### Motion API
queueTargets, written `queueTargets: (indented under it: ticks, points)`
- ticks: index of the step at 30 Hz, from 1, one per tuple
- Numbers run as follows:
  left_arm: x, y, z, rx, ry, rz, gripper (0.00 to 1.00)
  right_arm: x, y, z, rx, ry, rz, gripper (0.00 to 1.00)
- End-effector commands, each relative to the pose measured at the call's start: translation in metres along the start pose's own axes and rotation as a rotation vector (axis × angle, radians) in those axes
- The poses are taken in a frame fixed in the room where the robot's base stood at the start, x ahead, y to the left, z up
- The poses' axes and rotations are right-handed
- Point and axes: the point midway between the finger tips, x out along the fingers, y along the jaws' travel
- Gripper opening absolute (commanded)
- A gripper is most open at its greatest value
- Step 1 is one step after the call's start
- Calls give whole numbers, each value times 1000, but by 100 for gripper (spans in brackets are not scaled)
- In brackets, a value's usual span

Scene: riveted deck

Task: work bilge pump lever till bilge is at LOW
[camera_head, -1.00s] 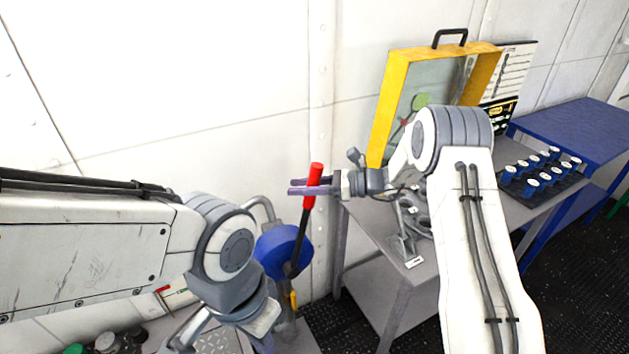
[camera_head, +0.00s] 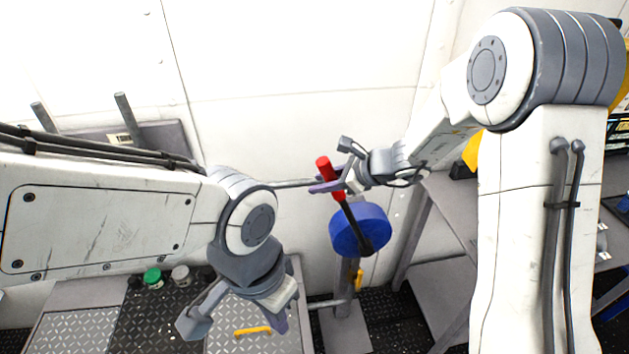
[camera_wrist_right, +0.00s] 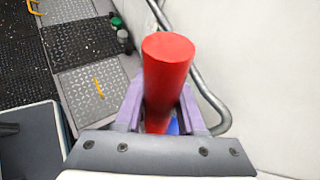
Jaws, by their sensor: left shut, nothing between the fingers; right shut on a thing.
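The pump lever has a red grip (camera_head: 326,171) and a black shaft (camera_head: 353,224). It leans up and to the left from the blue round pump body (camera_head: 346,232), which stands on a grey post. My right gripper (camera_head: 328,186) is shut on the red grip. In the right wrist view the red grip (camera_wrist_right: 166,70) stands between the purple fingers. No bilge level gauge can be made out.
A grey pipe (camera_head: 292,184) runs along the wall to the pump. Below lie deck plates with a yellow handle (camera_head: 252,331), and green (camera_head: 152,277) and pale caps stand by the wall. A grey table (camera_head: 440,270) is right of the pump.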

Motion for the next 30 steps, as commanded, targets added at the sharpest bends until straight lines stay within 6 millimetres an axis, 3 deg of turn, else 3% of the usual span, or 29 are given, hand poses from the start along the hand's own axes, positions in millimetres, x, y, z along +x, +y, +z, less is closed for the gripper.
queueTargets:
  ticks: [13,14,15,16,26,30]
  points:
    - [1,0,0,0,0,0,0,-1,1,-3,-1,11,-4,0]
    - [1,0,0,0,0,0,0,-1,1,-3,-1,11,-4,46]
    - [1,0,0,0,0,0,0,-1,1,-3,-1,11,-4,61]
    - [1,0,0,0,0,0,0,-1,1,-3,-1,11,-4,68]
    - [1,0,0,0,0,0,0,-2,0,-3,-1,11,-6,68]
    - [2,0,0,0,0,0,0,-17,-1,-2,-1,10,-9,68]
